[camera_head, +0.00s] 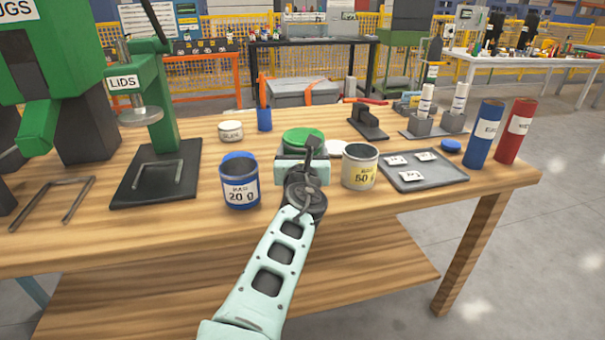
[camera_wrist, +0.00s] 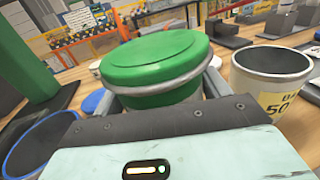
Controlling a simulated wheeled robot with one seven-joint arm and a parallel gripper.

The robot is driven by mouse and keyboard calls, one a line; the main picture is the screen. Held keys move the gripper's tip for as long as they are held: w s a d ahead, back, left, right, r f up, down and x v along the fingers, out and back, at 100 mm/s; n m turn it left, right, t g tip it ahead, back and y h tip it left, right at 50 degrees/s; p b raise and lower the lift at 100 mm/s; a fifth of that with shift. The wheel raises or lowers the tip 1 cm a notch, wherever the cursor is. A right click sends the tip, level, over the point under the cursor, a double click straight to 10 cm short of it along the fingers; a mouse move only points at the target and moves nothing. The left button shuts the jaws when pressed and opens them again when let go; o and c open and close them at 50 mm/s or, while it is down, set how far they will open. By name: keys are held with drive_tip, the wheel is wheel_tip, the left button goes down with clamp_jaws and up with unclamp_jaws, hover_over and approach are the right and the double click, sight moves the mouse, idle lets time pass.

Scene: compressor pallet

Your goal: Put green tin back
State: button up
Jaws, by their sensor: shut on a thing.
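The green tin (camera_head: 301,137), with a green lid, stands upright between the blue tin and the yellow-labelled tin in the head view. My gripper (camera_head: 302,160) is around it, its body hiding most of the tin's side. In the wrist view the green tin (camera_wrist: 158,62) fills the middle, with a finger on each side of it. My gripper (camera_wrist: 160,98) is shut on the tin below its lid rim. Whether the tin's base touches the table cannot be seen.
A blue tin (camera_head: 240,183) marked 20 g stands close left, and an open tin (camera_head: 360,168) marked 50 g close right. A grey tray (camera_head: 425,180) with small labelled pieces lies further right. The green lid press (camera_head: 150,110) stands left. Bare wooden table (camera_head: 90,235) shows front left.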

drive_tip(key=shift+f, duration=2.25)
drive_tip(key=shift+f+b, duration=0.15)
drive_tip(key=shift+b, duration=0.2)
drive_tip(key=o, duration=1.1)
